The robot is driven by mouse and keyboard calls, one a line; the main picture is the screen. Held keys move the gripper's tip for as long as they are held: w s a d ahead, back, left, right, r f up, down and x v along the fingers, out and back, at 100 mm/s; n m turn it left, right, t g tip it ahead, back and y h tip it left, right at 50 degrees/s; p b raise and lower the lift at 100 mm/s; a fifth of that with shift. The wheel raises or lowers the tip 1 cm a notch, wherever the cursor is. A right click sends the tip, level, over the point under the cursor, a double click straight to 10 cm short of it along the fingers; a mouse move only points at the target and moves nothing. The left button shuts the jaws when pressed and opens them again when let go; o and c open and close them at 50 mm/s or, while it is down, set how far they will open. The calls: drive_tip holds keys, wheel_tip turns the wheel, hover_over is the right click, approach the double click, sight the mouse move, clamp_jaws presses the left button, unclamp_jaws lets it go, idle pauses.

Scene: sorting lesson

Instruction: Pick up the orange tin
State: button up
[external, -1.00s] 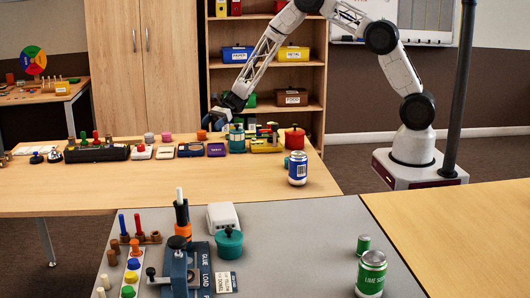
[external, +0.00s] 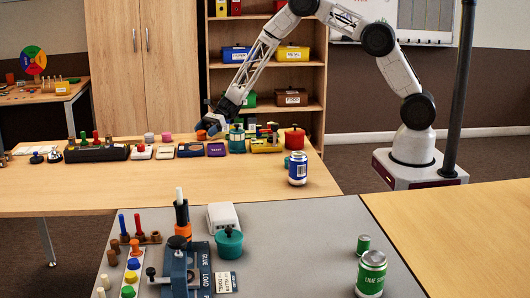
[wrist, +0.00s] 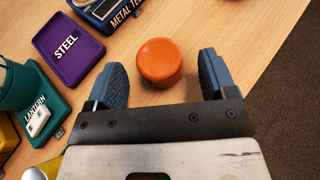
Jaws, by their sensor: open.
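The orange tin (wrist: 159,61) is a short round cylinder standing on the wooden table. In the wrist view it sits between and just beyond the two blue-grey fingers of my gripper (wrist: 162,80), with a gap on each side. In the external view the orange tin (external: 201,135) shows small at the table's far edge, beside my gripper (external: 209,128), which is low over the table. My gripper is open and empty. The exact height of the fingers over the table cannot be told.
A purple tray marked STEEL (wrist: 68,46) and a blue metal tester (wrist: 105,12) lie left of the tin. A teal lantern (wrist: 14,88) stands at the lower left. The table's edge and the floor (wrist: 290,110) are at right. Bare wood surrounds the tin.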

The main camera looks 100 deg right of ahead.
sight(201, 131)
drive_tip(key=shift+x, duration=1.3)
drive_tip(key=c, duration=1)
drive_tip(key=shift+r, duration=0.1)
drive_tip(key=shift+r, duration=4.95)
